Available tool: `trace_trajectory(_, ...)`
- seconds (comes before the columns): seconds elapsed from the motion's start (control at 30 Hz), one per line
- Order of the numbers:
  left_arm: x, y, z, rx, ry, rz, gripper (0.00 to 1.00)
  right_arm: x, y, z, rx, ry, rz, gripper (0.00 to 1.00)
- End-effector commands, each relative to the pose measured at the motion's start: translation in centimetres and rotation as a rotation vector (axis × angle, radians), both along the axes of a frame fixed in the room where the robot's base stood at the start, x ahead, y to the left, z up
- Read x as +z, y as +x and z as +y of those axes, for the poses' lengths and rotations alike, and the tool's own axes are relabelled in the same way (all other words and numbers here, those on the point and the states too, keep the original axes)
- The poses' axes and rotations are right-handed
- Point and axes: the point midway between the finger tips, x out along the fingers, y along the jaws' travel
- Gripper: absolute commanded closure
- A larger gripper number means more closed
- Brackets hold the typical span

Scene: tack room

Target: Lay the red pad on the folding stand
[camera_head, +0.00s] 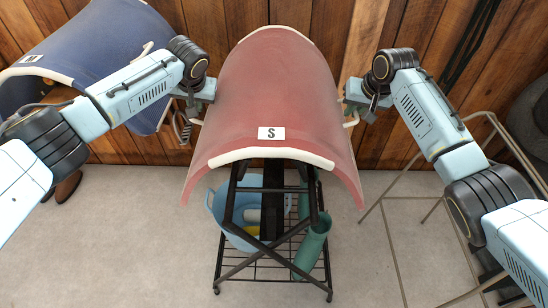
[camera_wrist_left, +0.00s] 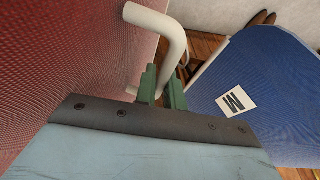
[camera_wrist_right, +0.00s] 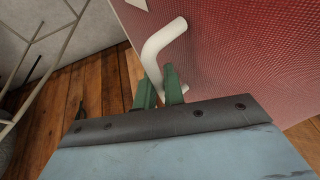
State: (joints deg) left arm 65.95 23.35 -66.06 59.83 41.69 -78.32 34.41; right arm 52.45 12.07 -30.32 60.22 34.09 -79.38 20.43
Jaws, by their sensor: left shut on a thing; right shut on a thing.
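The red pad (camera_head: 277,85) is an arched sheet with pale edging and a white "S" label. It sits over the black crossed-leg stand (camera_head: 272,222) in the head view, hiding its top; I cannot tell whether they touch. My left gripper (camera_head: 200,108) is shut on the pad's left white handle, a bent tube that shows in the left wrist view (camera_wrist_left: 172,32). My right gripper (camera_head: 349,108) is shut on the right white handle, seen in the right wrist view (camera_wrist_right: 157,48). The pad fills one side of each wrist view.
A blue bucket (camera_head: 216,206) and a green roll (camera_head: 312,246) are at the stand's wire shelf. A thin pale tube frame (camera_head: 397,245) stands at the right.

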Motion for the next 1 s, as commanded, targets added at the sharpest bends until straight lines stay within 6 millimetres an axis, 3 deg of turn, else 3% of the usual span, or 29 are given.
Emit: trace_trajectory(1.0,-4.3,0.0,0.2,0.003,0.003,-0.001,1.00,-4.3,0.1,-0.2,-0.002,-0.001,-0.002,1.00)
